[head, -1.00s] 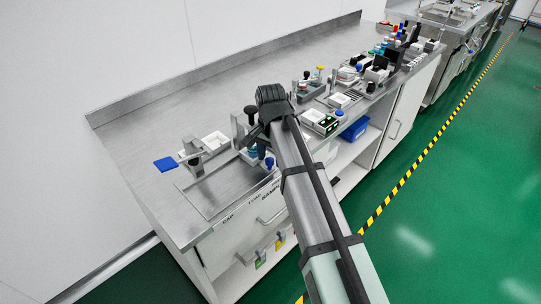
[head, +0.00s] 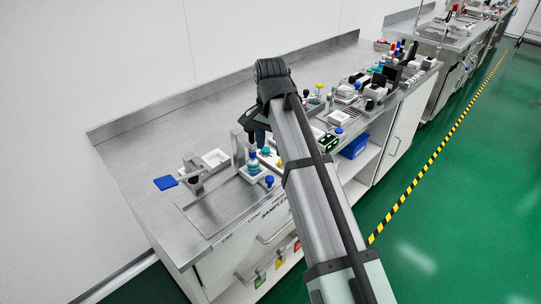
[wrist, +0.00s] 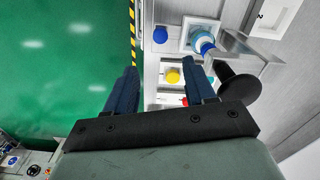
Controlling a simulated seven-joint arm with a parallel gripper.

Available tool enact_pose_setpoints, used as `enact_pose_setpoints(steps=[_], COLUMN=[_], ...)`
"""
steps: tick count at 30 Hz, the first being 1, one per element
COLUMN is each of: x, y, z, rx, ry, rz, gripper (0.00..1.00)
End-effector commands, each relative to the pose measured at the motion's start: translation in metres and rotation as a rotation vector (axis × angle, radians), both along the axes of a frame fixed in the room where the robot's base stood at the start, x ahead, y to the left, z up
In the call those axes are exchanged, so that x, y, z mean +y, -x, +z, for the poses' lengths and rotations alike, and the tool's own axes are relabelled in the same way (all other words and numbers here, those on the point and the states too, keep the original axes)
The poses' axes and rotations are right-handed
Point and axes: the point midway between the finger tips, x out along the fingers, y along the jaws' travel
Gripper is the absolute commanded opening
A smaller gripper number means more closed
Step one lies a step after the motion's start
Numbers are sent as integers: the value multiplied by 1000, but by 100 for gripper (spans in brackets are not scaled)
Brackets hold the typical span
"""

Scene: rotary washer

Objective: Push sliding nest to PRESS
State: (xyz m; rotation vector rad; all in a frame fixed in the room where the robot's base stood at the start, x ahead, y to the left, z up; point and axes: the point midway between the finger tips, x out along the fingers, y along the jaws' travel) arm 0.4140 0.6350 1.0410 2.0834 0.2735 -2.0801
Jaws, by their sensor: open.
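A white square nest (wrist: 203,31) holds a bottle with a blue top (wrist: 204,44) in the wrist view. In the head view the blue-topped bottle (head: 253,163) stands upright in a white nest (head: 251,176) beside a grey upright post. I cannot tell for sure that this is the sliding nest. No PRESS label is readable. My gripper (head: 258,137) is above and just behind the bottle in the head view. In the wrist view my gripper (wrist: 162,70) is open with nothing between its fingers. The right finger's tip is close to the bottle, with a gap visible.
A black round disc (wrist: 238,88) lies right of the fingers in the wrist view. Yellow (wrist: 172,77) and red caps stand on white blocks below. The bench back is clear.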

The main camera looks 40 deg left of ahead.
Motion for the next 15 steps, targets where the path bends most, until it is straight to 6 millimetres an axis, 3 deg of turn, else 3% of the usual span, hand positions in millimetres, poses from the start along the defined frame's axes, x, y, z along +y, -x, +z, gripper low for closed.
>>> enact_pose_setpoints(steps=[6,15], x=[0,0], y=[0,0], z=[18,22], rx=[-1,0], ry=[0,0], rz=[0,0], gripper=[54,54])
